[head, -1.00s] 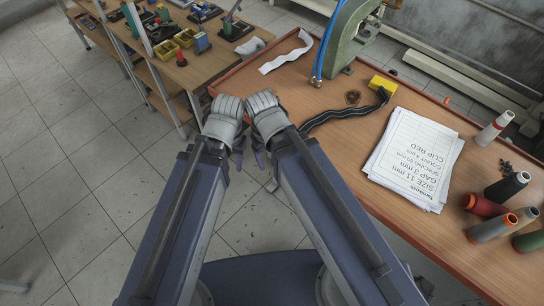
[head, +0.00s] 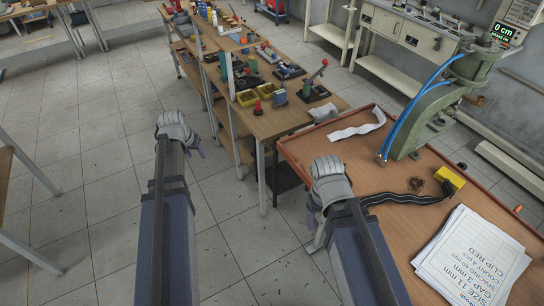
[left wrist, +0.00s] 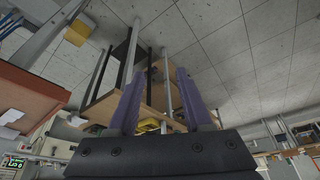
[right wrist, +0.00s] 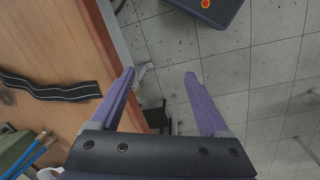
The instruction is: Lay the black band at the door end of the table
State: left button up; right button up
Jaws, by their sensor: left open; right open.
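The black band (head: 400,197), with pale lines along it, lies wavy on the wooden table (head: 400,236). Its far end is beside a yellow block (head: 453,181); its near end is close to my right gripper. My right gripper (head: 313,206) is open and empty at the table's left edge. In the right wrist view the band (right wrist: 50,90) lies left of the open fingers (right wrist: 159,74), apart from them. My left gripper (head: 192,148) is open and empty over the floor, well left of the table. The left wrist view shows its fingers (left wrist: 162,72) with shelving beyond.
Paper sheets (head: 470,255), a white strip (head: 357,130), a dark coil (head: 416,184) and a green press (head: 425,120) with blue hoses are on the table. A tool-laden bench (head: 270,118) stands behind.

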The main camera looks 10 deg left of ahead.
aim_at(359, 142)
jog(key=z, duration=2.55)
jog(key=k+j+z, duration=0.15)
jog(key=k+j, duration=0.5)
